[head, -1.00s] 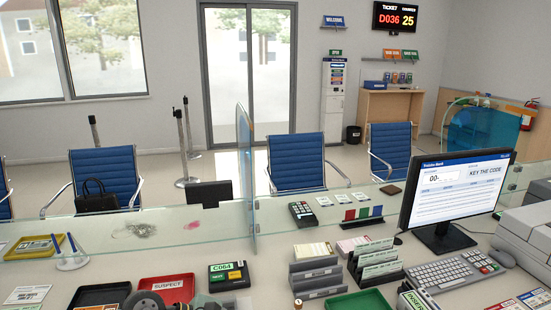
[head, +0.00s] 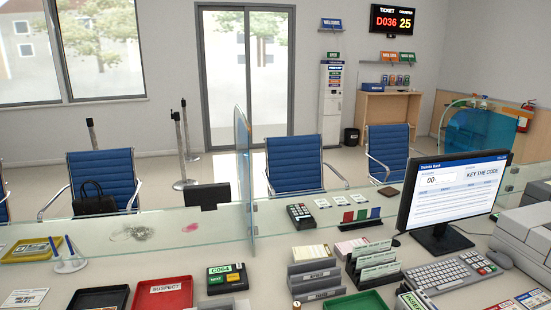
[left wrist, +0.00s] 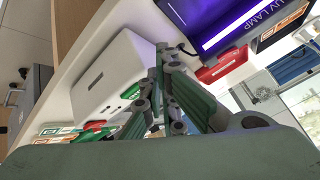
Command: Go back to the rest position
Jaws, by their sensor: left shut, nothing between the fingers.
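My left gripper (left wrist: 163,52) shows only in the left wrist view. Its fingers are together with nothing between them. It hangs in front of a white box-shaped machine (left wrist: 112,72), apart from the red tray (left wrist: 222,67) and the dark device marked UV LAMP (left wrist: 272,15). No part of either arm shows in the head view. My right gripper is in neither view.
In the head view the counter holds a red SUSPECT tray (head: 163,298), a black tray (head: 100,297), a card sorter (head: 316,282), a keyboard (head: 437,275) and a monitor (head: 455,195). A glass divider (head: 244,175) stands upright mid-counter.

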